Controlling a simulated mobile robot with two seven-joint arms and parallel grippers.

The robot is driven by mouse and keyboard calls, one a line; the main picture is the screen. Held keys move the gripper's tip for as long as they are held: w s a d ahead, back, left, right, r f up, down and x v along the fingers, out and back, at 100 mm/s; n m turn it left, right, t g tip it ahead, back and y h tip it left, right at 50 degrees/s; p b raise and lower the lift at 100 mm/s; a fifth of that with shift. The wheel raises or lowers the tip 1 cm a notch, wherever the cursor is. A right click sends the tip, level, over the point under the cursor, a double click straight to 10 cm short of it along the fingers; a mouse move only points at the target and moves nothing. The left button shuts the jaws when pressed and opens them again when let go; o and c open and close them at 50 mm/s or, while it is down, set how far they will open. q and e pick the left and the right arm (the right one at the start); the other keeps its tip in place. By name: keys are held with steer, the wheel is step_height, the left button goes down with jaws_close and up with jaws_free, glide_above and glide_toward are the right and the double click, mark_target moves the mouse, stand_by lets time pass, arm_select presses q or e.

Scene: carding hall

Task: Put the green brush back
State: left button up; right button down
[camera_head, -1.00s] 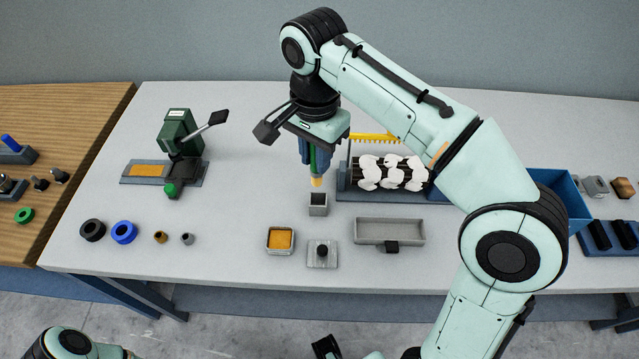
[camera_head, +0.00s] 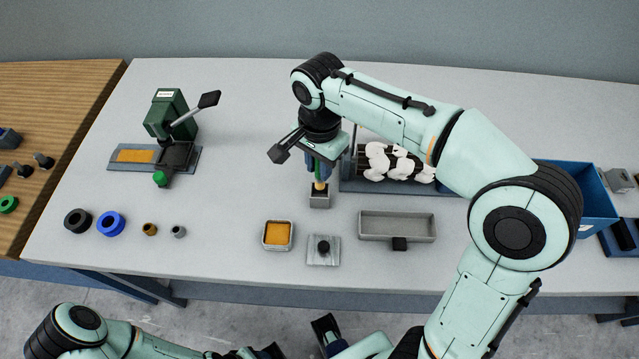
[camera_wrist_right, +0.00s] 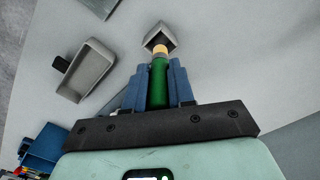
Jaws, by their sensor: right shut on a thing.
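My right gripper (camera_head: 319,168) is shut on the green brush (camera_wrist_right: 158,85), whose green handle shows between the blue fingers in the right wrist view. The brush hangs upright with its pale tip (camera_head: 320,186) down, at the mouth of a small square grey holder (camera_head: 319,201). The holder also shows in the right wrist view (camera_wrist_right: 154,35). The tip seems to be just entering the opening; how deep it is I cannot tell. Part of my left gripper (camera_head: 270,351) shows at the bottom edge, away from the table top; its jaws are cut off.
In front of the holder are an orange-filled tray (camera_head: 277,235), a grey plate with a black knob (camera_head: 323,250) and a long grey tray (camera_head: 398,225). A rack with a white-patched roller (camera_head: 395,163) stands close right. A green press (camera_head: 170,120) stands left; between is clear table.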

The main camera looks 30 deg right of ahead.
mark_target(319, 183)
steer(key=shift+f+b, duration=0.45)
steer(key=shift+f, duration=2.75)
steer(key=shift+f, duration=0.2)
steer(key=c, duration=1)
jaws_free()
steer(key=shift+o, duration=0.2)
steer(key=shift+r, duration=0.1)
steer(key=shift+r, duration=0.3)
step_height(319, 183, up, 12)
steer(key=shift+f+p, duration=0.15)
steer(key=shift+p, duration=1.05)
